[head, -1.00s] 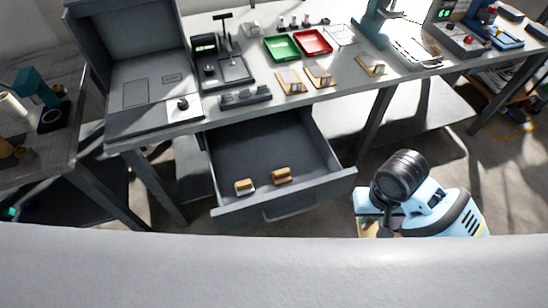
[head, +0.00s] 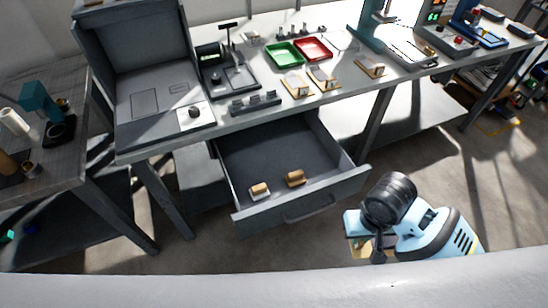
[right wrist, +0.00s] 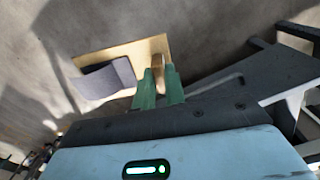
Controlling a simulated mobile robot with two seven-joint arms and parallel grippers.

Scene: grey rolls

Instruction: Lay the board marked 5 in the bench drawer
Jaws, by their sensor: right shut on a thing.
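The bench drawer (head: 282,150) is pulled open below the bench. Two small blocks with tan tops, one on the left (head: 259,190) and one on the right (head: 294,178), are inside near its front wall. My right gripper (head: 368,246) is outside the drawer, off its front right corner. The arm mostly hides this board in the head view. I cannot read its number. My left gripper is not in view.
The bench top carries several tan boards, one of them at the right (head: 370,67), a green tray (head: 284,54), a red tray (head: 312,48) and a grey rack (head: 255,103). A bench leg (head: 372,120) stands right of the drawer. The drawer's middle and back are clear.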

